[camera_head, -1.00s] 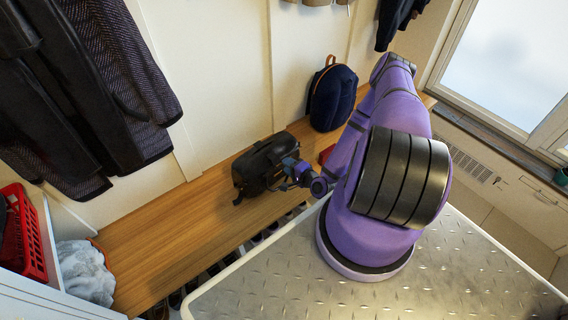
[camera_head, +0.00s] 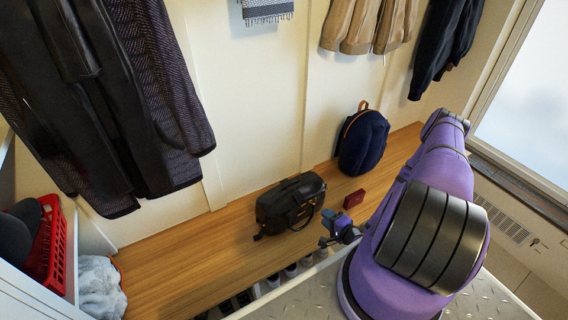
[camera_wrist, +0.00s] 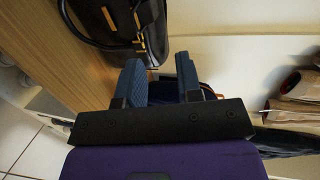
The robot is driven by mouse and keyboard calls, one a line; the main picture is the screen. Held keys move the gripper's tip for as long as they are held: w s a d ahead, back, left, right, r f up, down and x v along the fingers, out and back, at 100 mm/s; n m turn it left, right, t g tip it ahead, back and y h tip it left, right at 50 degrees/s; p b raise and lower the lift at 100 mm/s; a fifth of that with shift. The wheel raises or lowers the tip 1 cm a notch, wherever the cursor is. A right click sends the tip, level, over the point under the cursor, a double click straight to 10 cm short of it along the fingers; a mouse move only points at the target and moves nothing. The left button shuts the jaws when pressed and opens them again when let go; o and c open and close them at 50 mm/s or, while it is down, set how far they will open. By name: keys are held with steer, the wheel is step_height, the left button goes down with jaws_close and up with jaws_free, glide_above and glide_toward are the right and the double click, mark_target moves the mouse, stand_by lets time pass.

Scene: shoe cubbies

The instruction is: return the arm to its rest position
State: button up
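My gripper (camera_head: 337,228) is in front of the wooden bench, to the right of the black bag, with nothing seen held. In the wrist view my gripper (camera_wrist: 160,78) has its two blue fingers apart with a gap between them. My purple arm (camera_head: 420,215) stands at the right of the head view, folded so that the gripper is partly beside its base.
A black bag (camera_head: 290,203), a small red box (camera_head: 354,199) and a navy backpack (camera_head: 363,143) rest on the wooden bench (camera_head: 180,262). The bag also shows in the wrist view (camera_wrist: 110,25).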

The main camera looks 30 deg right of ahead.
steer(key=w+d+r+n+g, duration=0.35)
steer(key=w+r+n, duration=0.2)
steer(key=r, duration=0.25)
steer(key=w+d+r+n+g, duration=0.35)
steer(key=w+d+r, duration=0.2)
steer(key=r, duration=0.25)
steer(key=w+a+r+n+g+h, duration=0.1)
steer(key=w+a+r+n, duration=0.1)
steer(key=r, duration=0.9)
steer(key=w+a+r+n+g+h, duration=0.1)
steer(key=a+r+n+h, duration=0.1)
steer(key=r, duration=0.8)
steer(key=s+a+r+n, duration=0.1)
steer(key=s+a+r, duration=0.35)
steer(key=r, duration=0.45)
steer(key=s+a+r+n, duration=0.1)
steer(key=s+a+r, duration=0.35)
steer(key=r, duration=0.55)
steer(key=s+a+r, duration=0.2)
steer(key=s+a, duration=0.1)
steer(key=s, duration=0.3)
steer(key=s+a+r+n+y, duration=0.1)
steer(key=s+a+r, duration=0.2)
steer(key=s, duration=0.3)
steer(key=s+a+r+n+g, duration=0.1)
steer(key=s+a+r, duration=0.2)
steer(key=s+a, duration=0.2)
steer(key=shift+s+a+y, duration=0.2)
steer(key=shift+s+y, duration=0.1)
steer(key=shift+s, duration=0.4)
